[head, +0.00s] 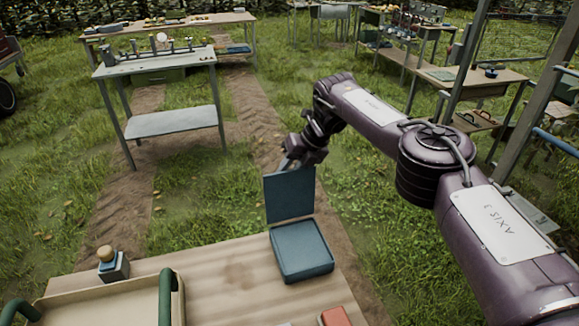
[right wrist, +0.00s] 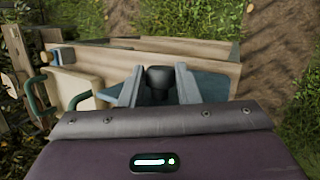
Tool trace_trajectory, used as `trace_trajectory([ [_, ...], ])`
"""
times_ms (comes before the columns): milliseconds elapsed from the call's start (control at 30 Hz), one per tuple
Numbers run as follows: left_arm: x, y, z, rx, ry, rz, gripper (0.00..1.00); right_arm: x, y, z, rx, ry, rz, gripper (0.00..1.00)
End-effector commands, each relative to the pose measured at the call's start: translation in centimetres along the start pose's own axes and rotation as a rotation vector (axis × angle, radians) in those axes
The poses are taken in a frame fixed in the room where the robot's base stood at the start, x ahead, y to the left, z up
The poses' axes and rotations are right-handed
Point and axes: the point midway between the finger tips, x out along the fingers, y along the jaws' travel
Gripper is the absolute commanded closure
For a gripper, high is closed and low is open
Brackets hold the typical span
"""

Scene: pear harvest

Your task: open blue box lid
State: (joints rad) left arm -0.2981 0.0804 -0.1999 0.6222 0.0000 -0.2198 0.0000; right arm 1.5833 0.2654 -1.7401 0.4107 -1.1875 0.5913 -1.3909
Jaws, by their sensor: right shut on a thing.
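The blue box (head: 302,250) stands on the wooden table near its far right part. Its lid (head: 289,194) stands up roughly vertical at the back of the box, so the box is open; its inside looks flat and blue. My left gripper is out of view.
A beige tray with green handles (head: 110,290) and a small blue block with a wooden knob (head: 112,265) are at the table's left. A red object (head: 336,316) lies at the front edge. A grey metal bench (head: 155,62) stands behind, across grass.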

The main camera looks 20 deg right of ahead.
Motion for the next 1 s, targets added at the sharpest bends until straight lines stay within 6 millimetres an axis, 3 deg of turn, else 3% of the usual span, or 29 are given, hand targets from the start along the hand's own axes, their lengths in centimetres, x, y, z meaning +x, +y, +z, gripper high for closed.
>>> trace_trajectory([
  [467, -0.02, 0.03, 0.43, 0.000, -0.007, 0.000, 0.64, 0.11, 0.03, -0.19, 0.002, 0.012, 0.001, 1.00],
  [500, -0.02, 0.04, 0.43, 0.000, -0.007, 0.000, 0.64, 0.12, 0.03, -0.21, 0.002, 0.012, 0.001, 0.69],
  [633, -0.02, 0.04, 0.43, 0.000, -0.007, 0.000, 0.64, 0.12, 0.03, -0.21, 0.003, 0.012, 0.001, 0.52],
  [1000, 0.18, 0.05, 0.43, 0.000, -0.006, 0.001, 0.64, -0.39, -0.04, -0.13, 0.004, 0.010, 0.001, 0.49],
])
